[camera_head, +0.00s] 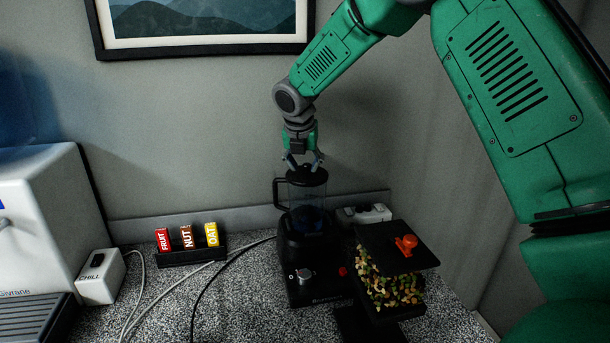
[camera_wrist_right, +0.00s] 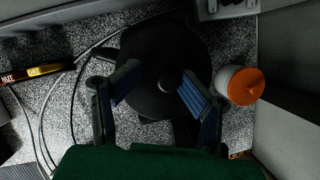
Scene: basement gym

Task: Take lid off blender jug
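The blender (camera_head: 309,268) stands on the counter with its clear jug (camera_head: 308,205) on top and the jug handle to the left. The black lid (camera_head: 307,176) sits on the jug. In the right wrist view the lid (camera_wrist_right: 160,50) is a dark disc with a small round knob (camera_wrist_right: 165,82). My right gripper (camera_head: 303,163) points down just over the lid. Its blue-padded fingers (camera_wrist_right: 162,92) are spread on either side of the knob, with a gap visible on both sides. Whether the fingertips touch the lid top is unclear. My left gripper is not in view.
A black-topped dispenser (camera_head: 385,240) with an orange knob and mixed pieces stands close at the blender's right. A power strip (camera_head: 364,214) lies behind it. Several snack bars (camera_head: 187,238) stand in a black holder at left. Cables cross the counter; the wall is close behind.

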